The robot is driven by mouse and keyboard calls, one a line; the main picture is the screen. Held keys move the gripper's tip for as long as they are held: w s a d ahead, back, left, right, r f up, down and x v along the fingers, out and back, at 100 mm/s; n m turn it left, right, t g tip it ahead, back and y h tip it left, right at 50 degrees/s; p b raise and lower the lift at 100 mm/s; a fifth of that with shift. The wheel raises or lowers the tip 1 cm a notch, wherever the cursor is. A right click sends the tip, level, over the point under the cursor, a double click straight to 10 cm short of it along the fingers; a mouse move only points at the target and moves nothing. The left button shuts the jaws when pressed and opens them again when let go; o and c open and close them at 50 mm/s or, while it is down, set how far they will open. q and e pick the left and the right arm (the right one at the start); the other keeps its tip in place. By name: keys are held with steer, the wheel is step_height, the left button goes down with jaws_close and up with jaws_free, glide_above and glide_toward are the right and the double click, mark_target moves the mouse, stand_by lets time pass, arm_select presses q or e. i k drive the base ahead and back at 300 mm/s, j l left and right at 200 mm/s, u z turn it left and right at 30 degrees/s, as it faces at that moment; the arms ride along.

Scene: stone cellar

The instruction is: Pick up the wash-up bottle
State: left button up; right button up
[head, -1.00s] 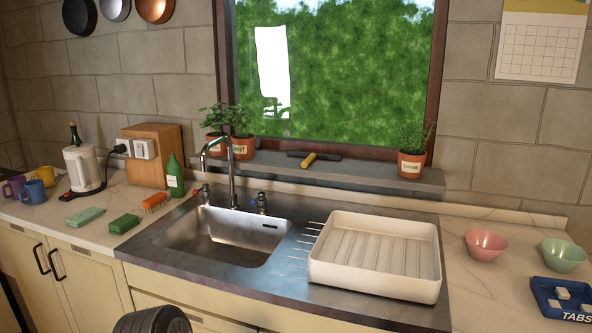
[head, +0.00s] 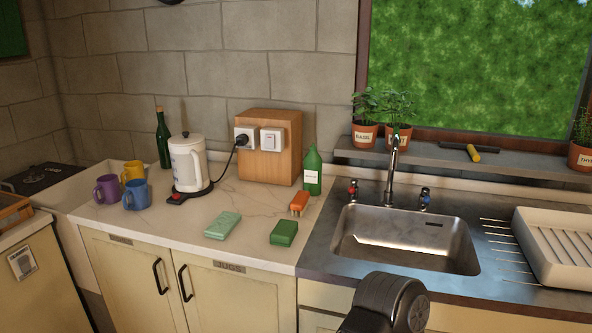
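The wash-up bottle (head: 313,171) is green with a white label. It stands upright on the pale worktop, just left of the sink and beside the wooden box with the sockets. An orange brush (head: 299,203) lies in front of it. Neither of my grippers shows in the head view. A dark rounded part of my own body shows at the bottom, in front of the sink.
A green sponge (head: 284,233) and a pale green cloth or sponge (head: 222,225) lie in front. A white kettle (head: 189,164), dark green bottle (head: 163,138) and several mugs (head: 136,194) stand left. The sink (head: 405,238) and white dish rack (head: 557,250) are right.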

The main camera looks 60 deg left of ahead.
mark_target(313, 162)
steer(key=k+j, duration=0.5)
steer(key=j, duration=0.25)
steer(key=k+j, duration=0.25)
steer(key=j, duration=0.1)
